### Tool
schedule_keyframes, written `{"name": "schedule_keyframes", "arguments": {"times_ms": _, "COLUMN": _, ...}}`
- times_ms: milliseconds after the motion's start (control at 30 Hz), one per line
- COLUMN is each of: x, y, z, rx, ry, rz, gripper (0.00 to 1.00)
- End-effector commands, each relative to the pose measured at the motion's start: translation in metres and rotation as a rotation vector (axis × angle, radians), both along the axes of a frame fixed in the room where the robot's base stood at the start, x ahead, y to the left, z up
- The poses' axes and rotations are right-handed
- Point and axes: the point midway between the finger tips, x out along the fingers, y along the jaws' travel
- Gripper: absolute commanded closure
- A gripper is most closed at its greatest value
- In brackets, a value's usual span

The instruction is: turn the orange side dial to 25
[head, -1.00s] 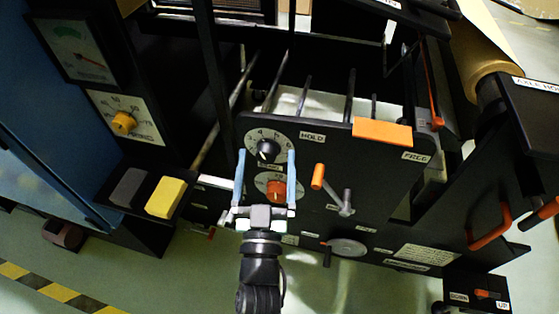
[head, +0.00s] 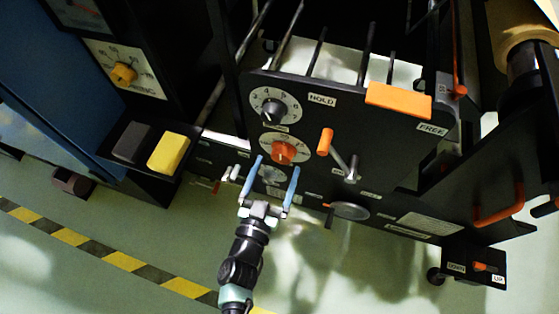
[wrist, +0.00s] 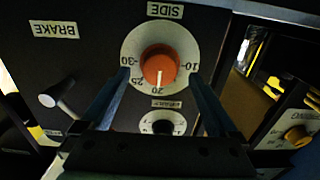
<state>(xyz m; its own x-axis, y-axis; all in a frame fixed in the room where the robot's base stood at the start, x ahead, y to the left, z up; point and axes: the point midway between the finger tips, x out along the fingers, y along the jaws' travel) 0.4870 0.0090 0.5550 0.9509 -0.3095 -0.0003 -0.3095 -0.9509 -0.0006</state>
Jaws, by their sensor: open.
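The orange side dial (head: 283,152) sits on a pale scale plate on the black panel, below a black dial in the head view. In the wrist view, which is upside down, the orange dial (wrist: 159,64) shows a white pointer line at about the 20 mark. The 25 mark (wrist: 137,83) lies just beside it on the left. My gripper (head: 275,165) is open and empty, its two blue fingers apart, just below the dial in the head view. In the wrist view the fingers (wrist: 158,75) appear on either side of the dial; I see no contact.
The black-knob dial (head: 273,106) is above the orange one. A crank with an orange handle (head: 325,142) projects close on the right. A yellow block (head: 169,152) and a dial with a yellow knob (head: 124,73) are at left. Open floor lies below the panel.

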Motion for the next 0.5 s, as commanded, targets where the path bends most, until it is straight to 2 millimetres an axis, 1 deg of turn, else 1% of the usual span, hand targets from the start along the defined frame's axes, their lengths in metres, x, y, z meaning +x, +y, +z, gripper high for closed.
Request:
{"name": "schedule_keyframes", "arguments": {"times_ms": 33, "x": 0.008, "y": -0.004, "z": -0.001, "rx": -0.003, "ry": -0.002, "rz": -0.001, "gripper": 0.05}}
{"name": "schedule_keyframes", "arguments": {"times_ms": 100, "x": 0.017, "y": -0.006, "z": -0.001, "rx": -0.001, "ry": -0.002, "rz": -0.001, "gripper": 0.05}}
{"name": "schedule_keyframes", "arguments": {"times_ms": 200, "x": 0.024, "y": -0.008, "z": 0.000, "rx": -0.001, "ry": -0.001, "rz": -0.001, "gripper": 0.05}}
{"name": "schedule_keyframes", "arguments": {"times_ms": 300, "x": 0.027, "y": -0.009, "z": 0.000, "rx": 0.000, "ry": 0.000, "rz": 0.000, "gripper": 0.05}}
{"name": "schedule_keyframes", "arguments": {"times_ms": 500, "x": 0.028, "y": -0.009, "z": 0.000, "rx": 0.000, "ry": 0.001, "rz": 0.000, "gripper": 0.05}}
